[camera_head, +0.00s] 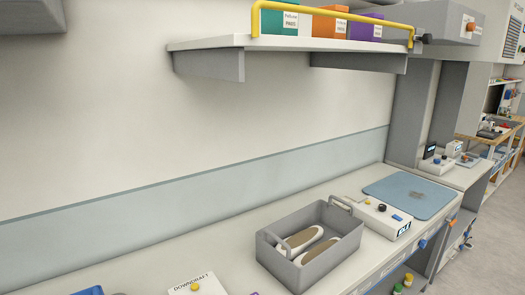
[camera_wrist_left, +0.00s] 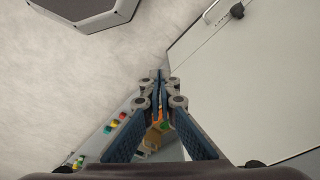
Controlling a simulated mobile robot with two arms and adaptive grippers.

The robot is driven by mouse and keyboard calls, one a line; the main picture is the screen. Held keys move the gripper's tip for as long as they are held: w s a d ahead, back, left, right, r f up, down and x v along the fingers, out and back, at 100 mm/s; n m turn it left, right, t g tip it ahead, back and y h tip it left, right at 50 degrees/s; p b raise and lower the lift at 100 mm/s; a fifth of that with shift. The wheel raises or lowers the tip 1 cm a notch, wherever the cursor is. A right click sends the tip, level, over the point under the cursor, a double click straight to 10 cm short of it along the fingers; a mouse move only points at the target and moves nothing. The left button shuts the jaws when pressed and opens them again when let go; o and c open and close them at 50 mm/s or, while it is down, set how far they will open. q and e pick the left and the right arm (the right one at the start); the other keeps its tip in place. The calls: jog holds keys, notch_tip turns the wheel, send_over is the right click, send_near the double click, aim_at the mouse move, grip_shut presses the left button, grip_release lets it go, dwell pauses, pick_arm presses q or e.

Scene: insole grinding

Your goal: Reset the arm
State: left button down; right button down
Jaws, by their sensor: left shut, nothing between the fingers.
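My left gripper (camera_wrist_left: 160,78) shows in the left wrist view with its blue fingers brought together at the tips, holding nothing. It points past a pale cabinet or panel side on the right and over the light floor. Neither of my arms shows in the head view, and my right gripper is not seen in either view.
In the head view, a grey bin (camera_head: 318,272) holding insoles (camera_head: 300,240) stands on the pale bench (camera_head: 220,262). A control box (camera_head: 378,216) and a blue mat (camera_head: 410,196) lie to its right. A shelf (camera_head: 290,43) with coloured boxes (camera_head: 328,24) hangs above.

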pick_arm(q)
jog(key=s+a+f+b, duration=0.1)
jog(key=s+f+b, duration=0.2)
jog(key=s+f, duration=0.5)
jog(key=s+a+f+g+b, duration=0.1)
jog(key=s+a+f+b, duration=0.1)
jog(key=s+f, duration=0.6)
notch_tip(320, 180, down, 5)
jog(key=shift+s+f+b, duration=0.1)
jog(key=shift+s+b, duration=0.05)
jog(key=shift+b, duration=0.25)
